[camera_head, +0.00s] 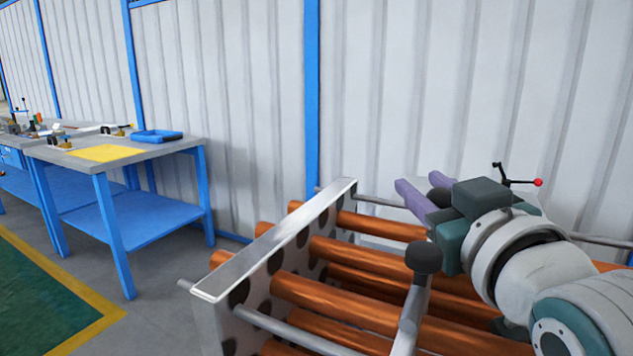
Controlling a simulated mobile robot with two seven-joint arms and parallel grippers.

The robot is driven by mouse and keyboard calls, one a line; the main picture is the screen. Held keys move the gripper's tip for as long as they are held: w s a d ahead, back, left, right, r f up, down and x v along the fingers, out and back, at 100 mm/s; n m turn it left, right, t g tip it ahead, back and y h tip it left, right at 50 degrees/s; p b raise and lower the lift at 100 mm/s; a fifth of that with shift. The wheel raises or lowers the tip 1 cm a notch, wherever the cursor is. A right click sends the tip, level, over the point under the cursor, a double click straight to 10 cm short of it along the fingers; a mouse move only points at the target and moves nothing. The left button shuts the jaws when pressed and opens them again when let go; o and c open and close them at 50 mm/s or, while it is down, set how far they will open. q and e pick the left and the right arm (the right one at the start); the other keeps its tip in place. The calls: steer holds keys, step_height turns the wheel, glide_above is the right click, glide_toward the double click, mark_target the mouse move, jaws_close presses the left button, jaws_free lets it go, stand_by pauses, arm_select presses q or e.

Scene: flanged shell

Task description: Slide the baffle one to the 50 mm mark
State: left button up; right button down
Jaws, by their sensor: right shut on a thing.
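A silvery perforated plate (290,240), which looks like a baffle, stands upright at the left end of several copper-coloured tubes (345,295) that run through its holes. I cannot tell whether it is baffle one. My right gripper (418,185), with purple fingers and a dark green body, reaches in from the right above the tubes. It appears shut on a black knob (439,196), partly hidden by the fingers. A second black knob (424,257) tops a grey bar in front of the gripper. No 50 mm mark is legible. My left gripper is not in view.
Grey rods (285,332) run alongside the tubes. A blue-legged workbench (170,148) with a yellow mat (107,153) and a blue tray (157,136) stands at the left. A corrugated wall (230,80) closes the back. The floor between bench and plate is clear.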

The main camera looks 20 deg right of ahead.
steer(key=s+d+p, duration=0.1)
steer(key=s, duration=0.1)
steer(key=s+d+p, duration=0.1)
steer(key=d+p, duration=0.1)
steer(key=shift+s+d, duration=0.2)
steer(key=shift+s, duration=0.2)
steer(key=c, duration=0.5)
jaws_free()
steer(key=shift+a, duration=0.1)
